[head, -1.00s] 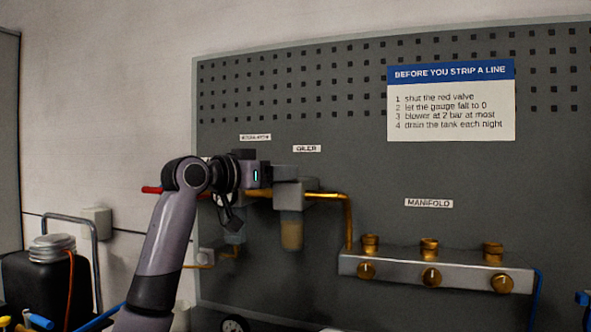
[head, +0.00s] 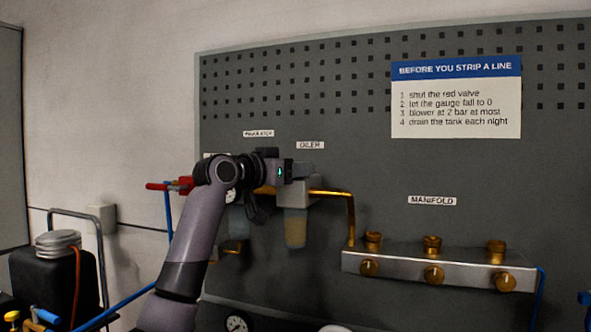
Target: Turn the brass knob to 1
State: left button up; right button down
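My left gripper (head: 258,213) is in front of the panel, at the regulator below the regulator label (head: 258,133). Its dark fingers point down and are small and seen from the side, so I cannot tell whether they are open or shut. My wrist covers most of the regulator, and no brass knob shows on it. My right gripper is out of view.
The oiler (head: 296,225) hangs just right of my gripper, with a brass pipe (head: 350,215) running down to the manifold (head: 400,266). A red valve handle (head: 170,186) is left of my wrist. A black tank (head: 45,285) stands at lower left.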

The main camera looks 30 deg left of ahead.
pick_arm(q)
jog(key=shift+n+y, duration=0.3)
jog(key=shift+y, duration=0.2)
jog(key=n+y+p, duration=0.1)
jog(key=y, duration=0.1)
jog(key=n+y+p, duration=0.1)
jog(key=n+y, duration=0.1)
jog(key=shift+d+r+y, duration=0.1)
jog(key=shift+r+y, duration=0.05)
jog(key=shift+y, duration=0.25)
jog(key=shift+n+g+y+p, duration=0.85)
jog(key=shift+n+y, duration=1.15)
jog(key=shift+y, duration=0.8)
jog(key=shift+g+y, duration=0.25)
jog(key=shift+y, duration=0.15)
jog(key=o, duration=0.9)
jog(key=shift+o, duration=0.2)
